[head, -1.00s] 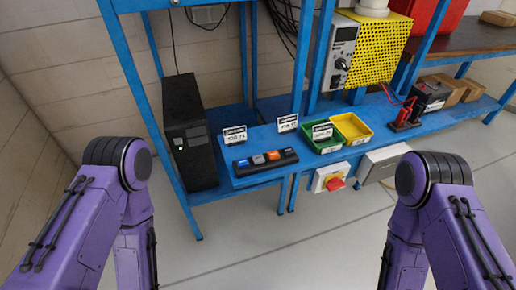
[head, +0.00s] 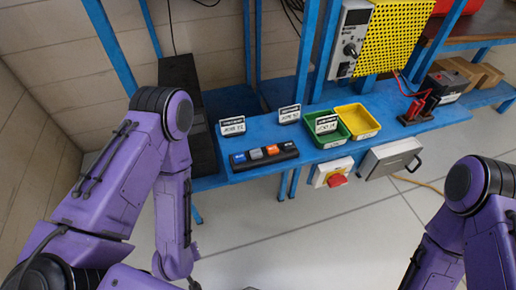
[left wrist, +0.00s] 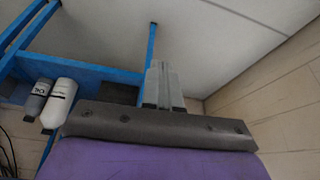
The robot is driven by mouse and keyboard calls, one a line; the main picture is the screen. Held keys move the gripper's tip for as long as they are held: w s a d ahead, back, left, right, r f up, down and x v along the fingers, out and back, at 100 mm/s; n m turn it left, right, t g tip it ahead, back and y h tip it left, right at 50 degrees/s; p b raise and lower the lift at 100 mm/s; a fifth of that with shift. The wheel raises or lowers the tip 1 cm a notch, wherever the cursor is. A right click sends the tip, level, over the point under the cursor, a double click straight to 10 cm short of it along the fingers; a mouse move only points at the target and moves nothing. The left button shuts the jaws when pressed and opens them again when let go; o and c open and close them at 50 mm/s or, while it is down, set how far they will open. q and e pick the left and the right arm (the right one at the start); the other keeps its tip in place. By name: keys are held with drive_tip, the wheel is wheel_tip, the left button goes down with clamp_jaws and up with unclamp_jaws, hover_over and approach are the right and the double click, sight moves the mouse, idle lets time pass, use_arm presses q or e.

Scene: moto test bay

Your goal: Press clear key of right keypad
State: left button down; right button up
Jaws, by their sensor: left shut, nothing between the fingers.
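A black key bar (head: 240,166) lies along the front edge of the blue bench in the head view. Its top carries a blue key (head: 239,158), a grey key (head: 256,154), an orange key (head: 271,150) and a dark key (head: 287,147). Key markings are too small to read, and I cannot tell whether the bar is one keypad or two. In the left wrist view my left gripper (left wrist: 157,68) is shut and empty, over floor beside a blue frame, apart from any key. Its fingers are outside the head view. My right gripper is not in view.
Two label cards (head: 232,126) (head: 289,114) stand behind the bar. Right of it are a green bin (head: 340,138) and a yellow bin (head: 370,131). Bottles (left wrist: 60,102) show in the left wrist view.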

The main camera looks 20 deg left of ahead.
use_arm(q)
drive_tip(key=w+d+r+n+h+p, duration=0.2)
drive_tip(key=w+d+r+n+p, duration=0.2)
drive_tip(key=w+d+r+p, duration=0.4)
wheel_tip(320, 180, up, 26)
drive_tip(key=n+t+h+p, duration=0.4)
drive_tip(key=n+t+p, duration=0.15)
drive_tip(key=n, duration=0.55)
hover_over(255, 155)
drive_tip(key=shift+r+p, duration=0.1)
drive_tip(key=shift+p, duration=0.2)
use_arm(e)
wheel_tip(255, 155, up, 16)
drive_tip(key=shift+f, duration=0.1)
use_arm(q)
wheel_tip(255, 155, down, 9)
drive_tip(key=b, duration=0.8)
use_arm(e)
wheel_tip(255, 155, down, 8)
use_arm(q)
drive_tip(key=shift+f+b, duration=0.35)
drive_tip(key=shift+f, duration=0.05)
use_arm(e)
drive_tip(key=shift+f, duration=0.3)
